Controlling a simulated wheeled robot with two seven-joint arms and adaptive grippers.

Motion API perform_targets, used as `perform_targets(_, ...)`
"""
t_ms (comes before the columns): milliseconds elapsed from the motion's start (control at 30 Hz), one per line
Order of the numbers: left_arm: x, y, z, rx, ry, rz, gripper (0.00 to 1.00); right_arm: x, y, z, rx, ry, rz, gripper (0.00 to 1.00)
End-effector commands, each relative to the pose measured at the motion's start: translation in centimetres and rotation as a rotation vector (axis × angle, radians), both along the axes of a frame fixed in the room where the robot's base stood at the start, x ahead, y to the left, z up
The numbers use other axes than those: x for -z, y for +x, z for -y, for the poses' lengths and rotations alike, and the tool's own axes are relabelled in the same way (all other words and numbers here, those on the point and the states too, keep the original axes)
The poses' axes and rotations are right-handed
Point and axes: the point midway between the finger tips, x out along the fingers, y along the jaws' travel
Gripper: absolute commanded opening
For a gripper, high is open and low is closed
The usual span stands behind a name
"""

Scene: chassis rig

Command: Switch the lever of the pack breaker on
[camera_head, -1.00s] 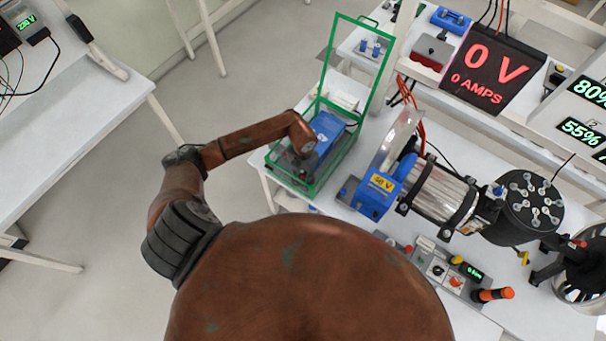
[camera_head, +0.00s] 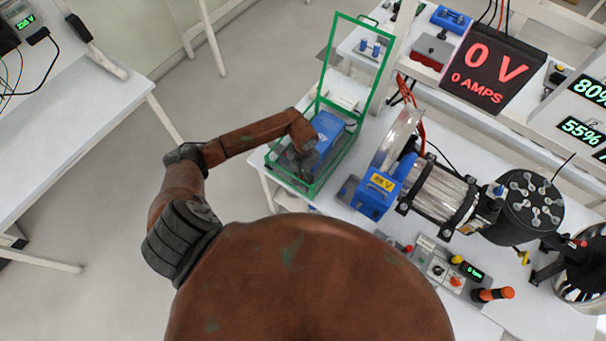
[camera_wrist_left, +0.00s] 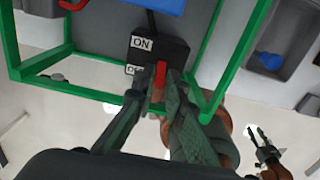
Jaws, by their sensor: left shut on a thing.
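The pack breaker (camera_wrist_left: 172,48) is a black box with an ON label (camera_wrist_left: 143,42) and a partly covered OFF label (camera_wrist_left: 133,70) in the left wrist view. Its red lever (camera_wrist_left: 160,73) stands between the fingers of my left gripper (camera_wrist_left: 156,92), which is shut on it. The lever's lower part is hidden by the fingers. In the head view my left gripper (camera_head: 302,160) reaches into the green open frame (camera_head: 313,188), beside the blue pack (camera_head: 328,132); the breaker is hidden there. A dark gripper on a brown arm, apparently my right gripper (camera_wrist_left: 262,140), shows small in the left wrist view.
The green frame's bars stand close around my left gripper. A display (camera_head: 490,72) reads 0 V, 0 AMPS. Open floor lies to the left.

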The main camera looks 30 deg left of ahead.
Motion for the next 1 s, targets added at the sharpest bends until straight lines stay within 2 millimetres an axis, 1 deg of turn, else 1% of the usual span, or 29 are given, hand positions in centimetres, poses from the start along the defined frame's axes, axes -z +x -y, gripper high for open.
perform_targets(167, 0.1, 0.6, 0.0, -0.001, 0.007, -0.068, 0.00, 1.0, 0.1, 0.0, -0.001, -0.001, 0.001, 0.33)
perform_targets(367, 0.3, 1.5, 0.0, -0.003, 0.020, -0.213, 0.00, 3.0, 0.0, 0.3, -0.002, -0.002, -0.001, 0.33)
perform_targets(700, 0.9, 3.0, 0.2, -0.003, 0.045, -0.529, 0.00, 8.8, -0.8, 0.6, -0.002, -0.006, -0.014, 0.33)
perform_targets(800, 0.8, 3.3, 0.2, -0.004, 0.051, -0.599, 0.00, 9.7, -1.0, 0.6, -0.002, -0.005, -0.018, 0.33)
perform_targets(1000, 0.8, 3.7, 0.3, -0.004, 0.059, -0.705, 0.00, 10.7, -1.2, 0.6, -0.002, -0.006, -0.020, 0.33)
